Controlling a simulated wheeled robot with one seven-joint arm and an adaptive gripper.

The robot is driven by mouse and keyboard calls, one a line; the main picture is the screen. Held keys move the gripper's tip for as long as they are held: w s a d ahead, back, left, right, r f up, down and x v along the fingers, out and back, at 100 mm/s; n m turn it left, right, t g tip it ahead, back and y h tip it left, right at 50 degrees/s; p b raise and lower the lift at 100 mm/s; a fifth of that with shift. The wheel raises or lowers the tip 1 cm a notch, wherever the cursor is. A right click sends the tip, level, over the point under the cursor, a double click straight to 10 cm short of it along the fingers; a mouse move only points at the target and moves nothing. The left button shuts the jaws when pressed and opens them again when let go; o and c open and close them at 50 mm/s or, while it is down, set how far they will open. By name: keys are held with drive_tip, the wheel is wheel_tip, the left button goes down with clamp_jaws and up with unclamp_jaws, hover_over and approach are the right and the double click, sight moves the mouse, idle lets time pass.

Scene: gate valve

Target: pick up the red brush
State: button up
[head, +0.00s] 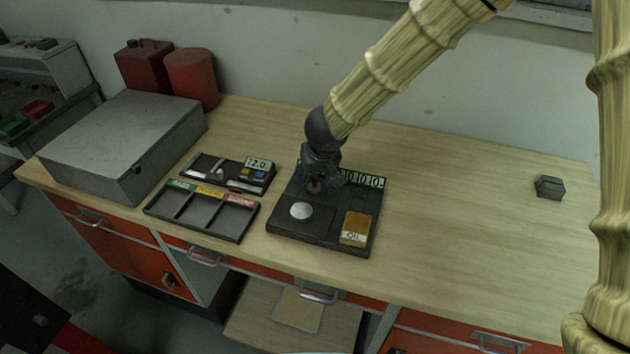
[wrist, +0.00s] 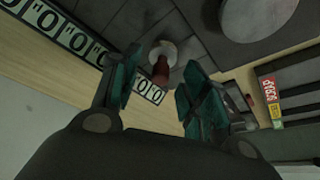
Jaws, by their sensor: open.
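The red brush (wrist: 161,70) shows in the wrist view as a small dark red piece with a pale round part at its far end, over the dark tiled board (wrist: 115,28). In the head view only a bit of the red brush (head: 315,184) shows under my gripper (head: 318,181). In the wrist view my gripper (wrist: 160,85) is open, with one teal-padded finger on each side of the brush. I cannot tell whether either finger touches it. The wrist and fingers hide much of the brush in the head view.
The board (head: 283,226) also holds a white disc (head: 301,211), a yellow box (head: 356,229) and a number strip (head: 362,179). A sorting tray (head: 205,211) and a gauge tray (head: 205,163) lie left. A grey case (head: 120,135) stands further left. The right bench is mostly clear.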

drive_tip(key=shift+x, duration=0.9)
drive_tip(key=shift+c, duration=0.4)
drive_tip(key=shift+s, duration=0.1)
clamp_jaws()
